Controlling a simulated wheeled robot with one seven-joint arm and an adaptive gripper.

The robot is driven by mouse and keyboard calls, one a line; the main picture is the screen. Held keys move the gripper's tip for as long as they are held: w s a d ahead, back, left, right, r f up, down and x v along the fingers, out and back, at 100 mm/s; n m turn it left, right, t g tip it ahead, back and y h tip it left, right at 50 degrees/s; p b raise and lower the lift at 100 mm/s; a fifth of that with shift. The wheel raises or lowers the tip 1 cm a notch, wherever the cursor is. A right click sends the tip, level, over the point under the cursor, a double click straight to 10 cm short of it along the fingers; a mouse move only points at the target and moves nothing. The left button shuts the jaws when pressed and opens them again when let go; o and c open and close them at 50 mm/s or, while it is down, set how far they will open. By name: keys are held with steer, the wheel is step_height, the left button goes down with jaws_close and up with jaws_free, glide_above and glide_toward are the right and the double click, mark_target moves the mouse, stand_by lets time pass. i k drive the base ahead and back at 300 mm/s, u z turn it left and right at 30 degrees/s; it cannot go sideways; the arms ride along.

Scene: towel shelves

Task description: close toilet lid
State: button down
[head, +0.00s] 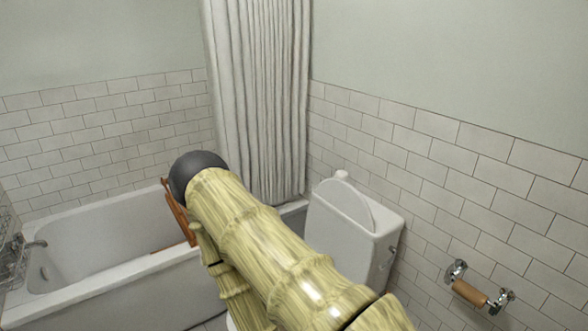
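The toilet's white tank (380,247) stands against the tiled wall right of centre. A rounded white panel, apparently the raised toilet lid (345,203), stands upright against the tank's front. My arm crosses the middle of the view and hides the lower part of the lid, the seat and most of the bowl. My gripper does not show, so I cannot tell its state or its distance from the lid.
A white bathtub (110,288) runs along the left, with a wooden item (178,212) partly behind my arm. A grey curtain (258,100) hangs at the back. A wooden roll holder (469,292) juts from the right wall.

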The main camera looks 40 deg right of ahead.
mark_target(340, 225)
steer(key=z, duration=2.3)
steer(key=i, duration=0.3)
steer(key=u, duration=0.35)
